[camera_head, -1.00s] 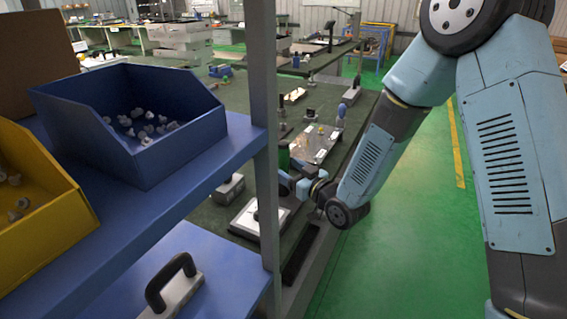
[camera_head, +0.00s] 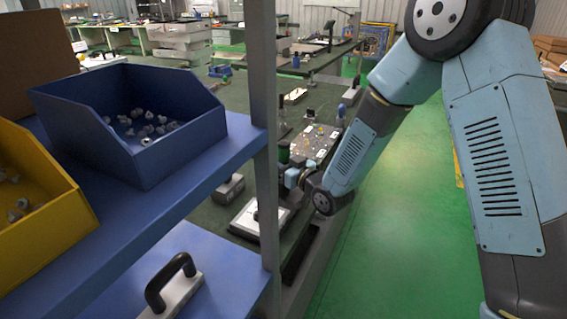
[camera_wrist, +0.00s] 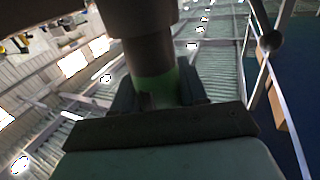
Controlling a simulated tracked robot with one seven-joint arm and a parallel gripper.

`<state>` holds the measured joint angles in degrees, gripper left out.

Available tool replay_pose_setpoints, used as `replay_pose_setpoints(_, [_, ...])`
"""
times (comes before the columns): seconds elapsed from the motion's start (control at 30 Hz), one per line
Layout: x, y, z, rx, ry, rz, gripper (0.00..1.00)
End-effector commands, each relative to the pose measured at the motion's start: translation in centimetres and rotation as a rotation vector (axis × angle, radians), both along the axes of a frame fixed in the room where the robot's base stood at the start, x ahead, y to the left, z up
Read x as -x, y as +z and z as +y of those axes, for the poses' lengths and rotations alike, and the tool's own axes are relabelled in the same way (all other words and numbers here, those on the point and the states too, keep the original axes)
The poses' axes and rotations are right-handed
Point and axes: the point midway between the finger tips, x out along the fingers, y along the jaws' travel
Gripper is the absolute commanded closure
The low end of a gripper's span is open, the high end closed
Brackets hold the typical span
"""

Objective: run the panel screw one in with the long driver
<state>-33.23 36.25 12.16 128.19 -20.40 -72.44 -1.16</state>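My gripper (camera_wrist: 158,98) shows in the wrist view with its two dark fingers on either side of a thick dark cylinder with a green band, which looks like the handle of the driver (camera_wrist: 155,82). In the head view my gripper (camera_head: 287,172) is small and partly hidden by the shelf post. A green piece (camera_head: 284,152) shows just above it, probably the same handle. A flat panel (camera_head: 312,143) with small parts lies on the dark bench just beyond the gripper. Panel screw one and the driver's tip cannot be made out.
A grey shelf post (camera_head: 263,110) and blue shelf (camera_head: 190,170) stand close at left, with a blue bin (camera_head: 150,165) and a yellow bin (camera_head: 50,225) of small parts. A white-framed plate (camera_head: 250,220) lies on the bench (camera_head: 225,212). The green floor (camera_head: 400,240) at right is clear.

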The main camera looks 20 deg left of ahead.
Motion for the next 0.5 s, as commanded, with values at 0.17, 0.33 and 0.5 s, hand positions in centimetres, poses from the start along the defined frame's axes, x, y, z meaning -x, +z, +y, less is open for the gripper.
replay_pose_setpoints(0.17, [-0.02, -0.02, -0.03, 0.0, -0.001, 0.0, 0.79])
replay_pose_setpoints(0.33, [-0.03, -0.02, -0.05, 0.001, -0.001, 0.0, 0.95])
replay_pose_setpoints(0.5, [-0.05, 0.04, -0.04, 0.0, -0.001, -0.001, 1.0])
